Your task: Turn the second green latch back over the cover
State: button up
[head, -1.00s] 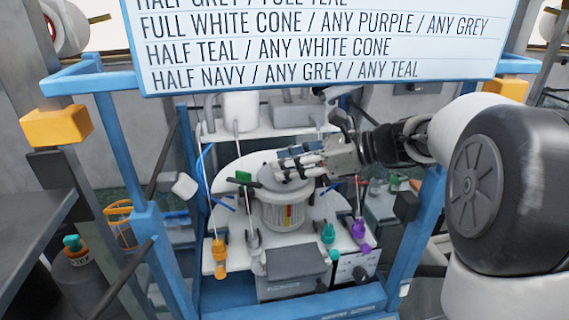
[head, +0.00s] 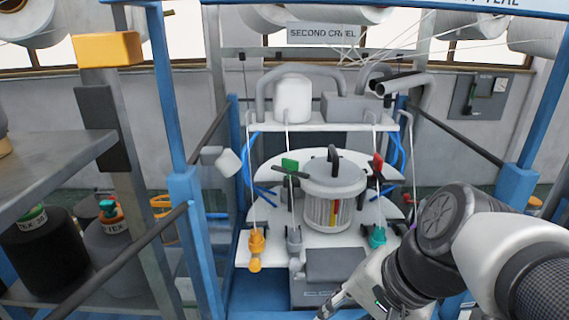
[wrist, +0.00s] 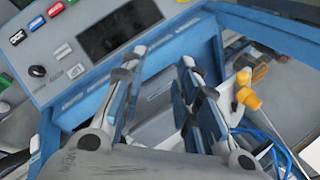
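The round grey cover (head: 348,178) with a black handle sits on the ribbed cylinder in the middle of the white plate. A green latch (head: 290,165) stands at its left, its dark bar reaching to the cover's rim. At the right stands a similar latch with a red tab (head: 377,163); I cannot tell whether its bar lies over the cover. Only one green tab shows. My gripper (wrist: 161,62) is open and empty in the wrist view, away from the cover and facing a blue panel. In the head view it is partly cut off at the bottom.
Orange (head: 256,248) and teal (head: 377,237) pieces hang at the plate's front. A grey box (head: 335,265) stands below. Blue frame posts (head: 187,215) flank the plate. The wrist view shows a black screen (wrist: 121,27) and buttons. Space above the cover is clear.

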jog(key=s+d+f+n+h+b, duration=0.2)
jog(key=s+f+n, duration=0.2)
jog(key=m+t+y+p, duration=0.4)
jog(key=m+y+p, duration=0.7)
jog(key=m, duration=0.9)
send_near(294, 160)
jog(key=shift+h, duration=0.5)
jog(key=x, duration=1)
jog(key=shift+s+a+r, duration=0.1)
jog(key=shift+a+r, duration=0.1)
jog(key=shift+r, duration=0.1)
jog(key=shift+c, duration=0.5)
grip_shut()
